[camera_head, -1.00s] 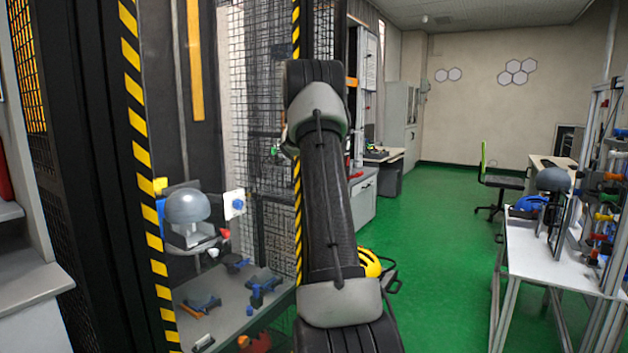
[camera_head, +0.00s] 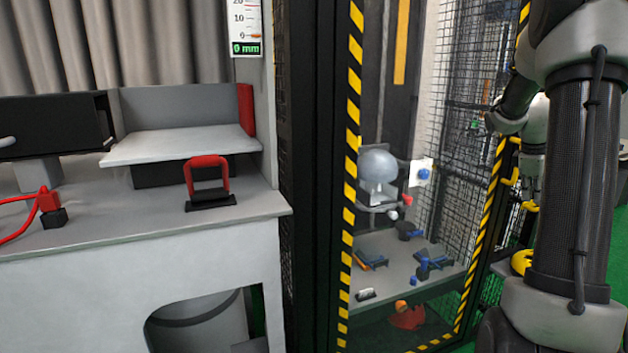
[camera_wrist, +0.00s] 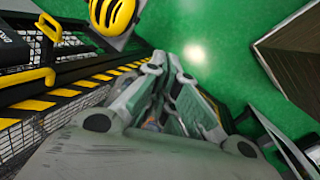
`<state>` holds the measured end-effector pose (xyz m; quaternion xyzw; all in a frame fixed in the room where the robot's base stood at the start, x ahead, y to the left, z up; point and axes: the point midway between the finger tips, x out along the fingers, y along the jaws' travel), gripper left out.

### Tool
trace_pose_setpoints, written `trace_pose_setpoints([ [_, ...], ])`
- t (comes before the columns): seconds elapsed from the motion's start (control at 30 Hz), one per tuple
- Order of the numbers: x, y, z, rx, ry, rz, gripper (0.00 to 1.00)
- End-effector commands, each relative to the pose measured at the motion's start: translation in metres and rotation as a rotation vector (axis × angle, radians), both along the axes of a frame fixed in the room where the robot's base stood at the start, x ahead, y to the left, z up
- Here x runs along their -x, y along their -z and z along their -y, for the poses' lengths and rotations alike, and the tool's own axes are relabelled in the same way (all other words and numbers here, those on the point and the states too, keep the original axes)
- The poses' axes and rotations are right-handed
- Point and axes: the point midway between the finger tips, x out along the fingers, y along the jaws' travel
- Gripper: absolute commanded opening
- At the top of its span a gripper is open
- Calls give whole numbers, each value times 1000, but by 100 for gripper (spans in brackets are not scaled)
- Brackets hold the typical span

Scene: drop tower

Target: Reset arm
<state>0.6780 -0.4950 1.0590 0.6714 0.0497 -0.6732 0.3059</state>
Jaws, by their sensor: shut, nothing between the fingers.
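My arm stands at the right of the head view, a dark upper link with grey joints. My gripper (camera_wrist: 172,75) is in the wrist view, its grey fingers drawn together with nothing between them. It hangs over the green floor, beside the black-and-yellow striped frame edge. In the head view the fingers cannot be made out clearly. The drop tower (camera_head: 350,180) with its striped frame stands left of my arm, and a grey headform (camera_head: 379,165) sits inside it.
A grey bench (camera_head: 130,225) with a red-handled block (camera_head: 207,180) is at the left. A yellow helmet (camera_wrist: 113,14) lies near the tower in the wrist view. Tools lie on the tower's lower plate (camera_head: 385,270). Green floor (camera_wrist: 215,40) is open beside my gripper.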

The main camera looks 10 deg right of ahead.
Motion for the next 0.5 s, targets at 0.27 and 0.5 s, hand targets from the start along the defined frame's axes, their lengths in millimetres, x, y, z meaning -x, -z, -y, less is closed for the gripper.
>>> trace_pose_setpoints([
  [0.27, 117, -32, -198, -254, 615, 153, 0],
  [0.5, 202, -35, -305, -393, 648, 225, 0],
])
